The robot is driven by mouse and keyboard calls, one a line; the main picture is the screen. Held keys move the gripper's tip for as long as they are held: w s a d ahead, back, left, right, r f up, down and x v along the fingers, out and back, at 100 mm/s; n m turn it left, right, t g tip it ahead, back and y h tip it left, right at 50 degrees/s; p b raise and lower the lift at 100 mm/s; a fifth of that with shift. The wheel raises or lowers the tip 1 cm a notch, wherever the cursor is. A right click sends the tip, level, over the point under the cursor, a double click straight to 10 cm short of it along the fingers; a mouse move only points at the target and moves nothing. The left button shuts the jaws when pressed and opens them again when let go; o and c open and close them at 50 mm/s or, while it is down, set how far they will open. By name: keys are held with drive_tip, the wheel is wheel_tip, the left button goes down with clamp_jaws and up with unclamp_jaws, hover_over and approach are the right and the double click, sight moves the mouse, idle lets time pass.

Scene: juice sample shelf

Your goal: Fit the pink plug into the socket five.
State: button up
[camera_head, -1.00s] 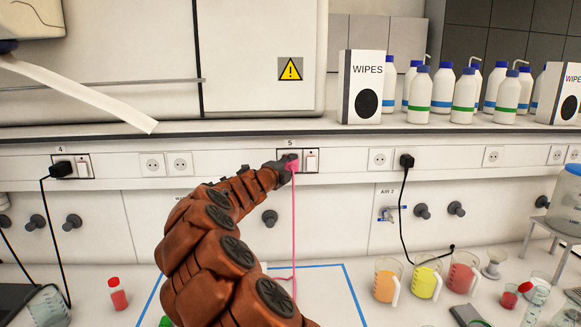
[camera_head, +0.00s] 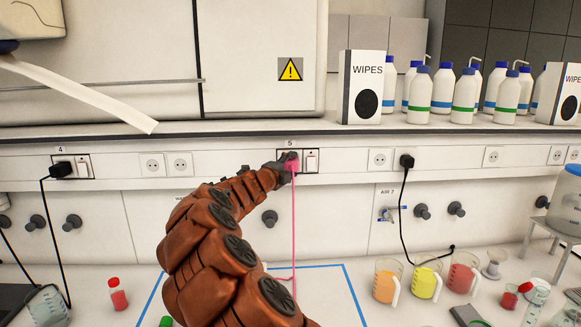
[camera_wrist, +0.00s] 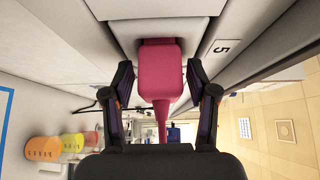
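The pink plug (camera_head: 293,166) sits at the left side of the panel of socket five (camera_head: 303,153), with its pink cable hanging straight down. In the wrist view the plug (camera_wrist: 160,75) stands straight, its front end against the recess of the socket beside the label 5. How deep it sits is hidden. My gripper (camera_head: 287,168) is at the plug. In the wrist view my gripper's (camera_wrist: 160,88) fingers stand on both sides of the plug, with a narrow gap on each side. They are open around it and do not appear to touch it.
A white switch (camera_head: 312,160) is right beside the plug. A black plug (camera_head: 62,169) is in socket four at left, and another black plug (camera_head: 407,161) is at right. Coloured beakers (camera_head: 425,279) stand on the bench at right. A shelf ledge (camera_head: 230,133) runs above the sockets.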

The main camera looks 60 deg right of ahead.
drive_tip(key=shift+o, duration=0.5)
drive_tip(key=shift+a, duration=0.15)
drive_tip(key=a, duration=1.1)
drive_tip(key=shift+s+a, duration=0.35)
drive_tip(key=shift+s, duration=0.1)
